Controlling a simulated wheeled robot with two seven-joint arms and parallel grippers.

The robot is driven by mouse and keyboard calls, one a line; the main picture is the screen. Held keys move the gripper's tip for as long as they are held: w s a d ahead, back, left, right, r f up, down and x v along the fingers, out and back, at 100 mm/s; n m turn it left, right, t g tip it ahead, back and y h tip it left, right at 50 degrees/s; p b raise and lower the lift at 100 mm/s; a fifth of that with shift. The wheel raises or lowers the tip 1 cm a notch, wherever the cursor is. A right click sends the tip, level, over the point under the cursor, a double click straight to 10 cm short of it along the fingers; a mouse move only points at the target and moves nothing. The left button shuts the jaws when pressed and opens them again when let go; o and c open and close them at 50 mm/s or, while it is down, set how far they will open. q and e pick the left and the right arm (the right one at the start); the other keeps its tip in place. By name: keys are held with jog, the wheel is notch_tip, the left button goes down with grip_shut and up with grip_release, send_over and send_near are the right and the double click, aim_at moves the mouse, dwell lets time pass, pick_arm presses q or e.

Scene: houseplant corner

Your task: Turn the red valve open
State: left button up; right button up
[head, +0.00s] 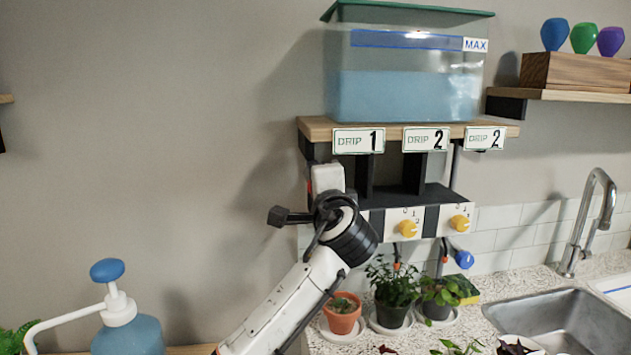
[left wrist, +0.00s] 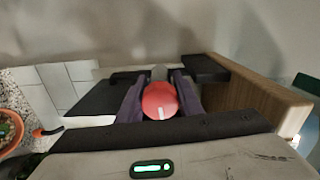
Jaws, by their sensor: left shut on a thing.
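The red valve (left wrist: 160,101) is a round red knob with a white mark on its face, seen in the left wrist view. My left gripper (left wrist: 158,92) is shut on it, with one dark finger on each side. In the head view my left gripper (head: 322,190) is under the left part of the wooden shelf, below the DRIP 1 label (head: 358,141). There it hides nearly all of the valve; only a sliver of red shows at its left edge. My right gripper is in neither view.
A water tank (head: 405,95) with a green lid stands on the shelf (head: 318,128). Two yellow knobs (head: 408,229) (head: 459,222) sit right of my gripper. Potted plants (head: 342,313) stand below, left of the sink (head: 570,325).

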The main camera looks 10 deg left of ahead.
pick_arm(q)
jog(key=shift+m, duration=0.5)
jog(key=o, duration=1)
jog(key=shift+d, duration=0.1)
